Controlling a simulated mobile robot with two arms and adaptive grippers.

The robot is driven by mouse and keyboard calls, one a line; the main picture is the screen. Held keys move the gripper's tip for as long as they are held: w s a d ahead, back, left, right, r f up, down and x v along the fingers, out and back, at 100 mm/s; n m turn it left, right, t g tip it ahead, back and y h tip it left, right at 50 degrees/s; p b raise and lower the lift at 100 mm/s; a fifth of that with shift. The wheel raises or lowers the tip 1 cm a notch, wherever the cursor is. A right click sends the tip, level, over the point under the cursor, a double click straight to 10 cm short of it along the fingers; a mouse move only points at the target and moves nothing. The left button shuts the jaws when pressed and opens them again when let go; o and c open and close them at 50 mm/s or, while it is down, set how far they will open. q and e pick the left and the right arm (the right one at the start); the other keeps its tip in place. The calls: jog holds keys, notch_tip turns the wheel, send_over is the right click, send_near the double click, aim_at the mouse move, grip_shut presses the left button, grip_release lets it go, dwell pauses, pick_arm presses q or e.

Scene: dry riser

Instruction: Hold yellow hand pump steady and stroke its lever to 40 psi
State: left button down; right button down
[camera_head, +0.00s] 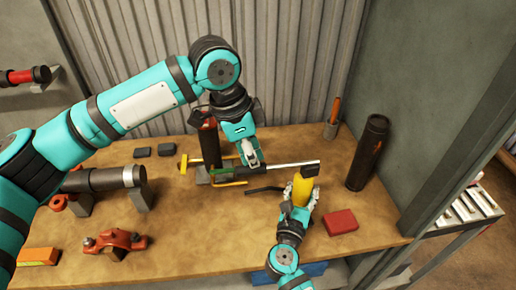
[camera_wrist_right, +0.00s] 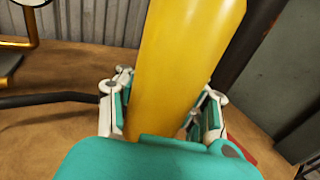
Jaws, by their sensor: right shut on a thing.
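The yellow hand pump (camera_head: 302,190) stands at the right of the workbench with a dark top. My right gripper (camera_head: 298,208) is shut around its body. In the right wrist view, the pump (camera_wrist_right: 185,70) fills the space between the fingers (camera_wrist_right: 165,115). A silver lever (camera_head: 288,165) runs left from the pump's top, nearly level, to a black grip. My left gripper (camera_head: 251,158) points down at that grip; its fingertips overlap it, and I cannot tell whether they are closed on it. A black hose (camera_head: 265,189) leaves the pump to the left.
A red block (camera_head: 341,222) lies right of the pump, and a tall dark cylinder (camera_head: 368,152) stands behind it. A dark pipe fitting (camera_head: 105,180) and a red clamp (camera_head: 116,243) are at left. A gold-rimmed round part (camera_wrist_right: 18,22) shows in the right wrist view.

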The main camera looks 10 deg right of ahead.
dwell(0.3)
pick_arm(q)
jog(key=shift+s+a+r, duration=0.1)
jog(key=shift+a+r, duration=0.15)
jog(key=shift+a, duration=0.55)
jog(key=shift+s+a+r, duration=0.1)
jog(key=shift+a+r, duration=0.1)
jog(key=shift+a, duration=0.55)
jog(key=shift+r, duration=0.2)
jog(key=v, duration=1.1)
jog(key=shift+a+r, duration=0.15)
jog(key=shift+r, duration=0.15)
jog(key=shift+y, duration=0.8)
jog(key=d, duration=0.4)
jog(key=d+f, duration=0.1)
jog(key=d, duration=0.1)
jog(key=shift+w, duration=0.2)
